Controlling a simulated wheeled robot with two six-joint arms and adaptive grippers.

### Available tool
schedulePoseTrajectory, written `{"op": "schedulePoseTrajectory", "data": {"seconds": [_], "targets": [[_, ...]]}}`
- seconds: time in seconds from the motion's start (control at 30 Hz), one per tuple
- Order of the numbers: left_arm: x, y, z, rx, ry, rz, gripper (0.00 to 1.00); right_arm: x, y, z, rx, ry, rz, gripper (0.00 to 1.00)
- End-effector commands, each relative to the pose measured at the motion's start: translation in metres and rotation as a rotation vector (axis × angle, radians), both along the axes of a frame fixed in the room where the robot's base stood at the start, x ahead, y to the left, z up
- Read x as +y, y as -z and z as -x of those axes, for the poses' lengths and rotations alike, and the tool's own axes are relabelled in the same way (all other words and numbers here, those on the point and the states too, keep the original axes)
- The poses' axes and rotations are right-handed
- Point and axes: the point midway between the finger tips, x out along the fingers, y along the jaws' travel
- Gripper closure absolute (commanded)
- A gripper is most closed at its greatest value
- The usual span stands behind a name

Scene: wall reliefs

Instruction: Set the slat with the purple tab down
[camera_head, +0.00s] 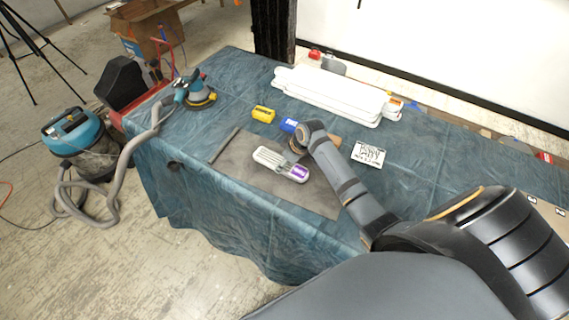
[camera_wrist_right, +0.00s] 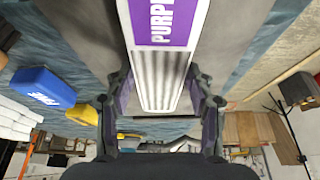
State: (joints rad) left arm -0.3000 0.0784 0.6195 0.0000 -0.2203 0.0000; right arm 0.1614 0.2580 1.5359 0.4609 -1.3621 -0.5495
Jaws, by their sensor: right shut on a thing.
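The slat with the purple tab (camera_head: 268,158) is white with grey grooves, and its purple tab lies at its right end in the head view. It is over the grey mat (camera_head: 314,199); whether it touches the mat I cannot tell. My right gripper (camera_head: 291,157) is shut on the slat. In the right wrist view the slat (camera_wrist_right: 165,75) runs between the two fingers of the gripper (camera_wrist_right: 162,108), with the purple label partly cut off by the top edge. My left gripper is not in view.
Yellow (camera_head: 263,114) and blue (camera_head: 289,125) blocks lie behind the mat. A lettered white card (camera_head: 368,154) lies to the right. Stacked white panels (camera_head: 330,92) are at the back, and a sander (camera_head: 195,94) with a hose stands at the left. The mat's front is clear.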

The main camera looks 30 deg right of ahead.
Motion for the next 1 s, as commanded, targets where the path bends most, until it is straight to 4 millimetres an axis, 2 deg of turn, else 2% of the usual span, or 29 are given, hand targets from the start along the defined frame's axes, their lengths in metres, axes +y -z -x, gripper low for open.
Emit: {"op": "schedulePoseTrajectory", "data": {"seconds": [0.13,0.43,0.47,0.6,0.63,1.0], "targets": [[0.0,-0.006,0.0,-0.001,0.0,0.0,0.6,0.0,0.013,0.0,-0.001,0.0,0.0,0.82],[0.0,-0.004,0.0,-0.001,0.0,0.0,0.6,0.0,0.017,0.0,-0.001,0.0,0.0,0.82],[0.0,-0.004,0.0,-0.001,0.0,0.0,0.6,0.0,0.017,0.0,0.0,0.0,0.001,0.45],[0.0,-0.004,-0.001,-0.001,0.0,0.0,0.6,0.0,0.016,0.0,0.0,0.0,0.001,0.26],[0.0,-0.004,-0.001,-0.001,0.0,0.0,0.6,0.0,0.016,0.0,0.0,0.0,0.001,0.23],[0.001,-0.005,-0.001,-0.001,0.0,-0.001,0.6,-0.001,0.01,0.001,-0.002,0.001,0.002,0.23]]}}
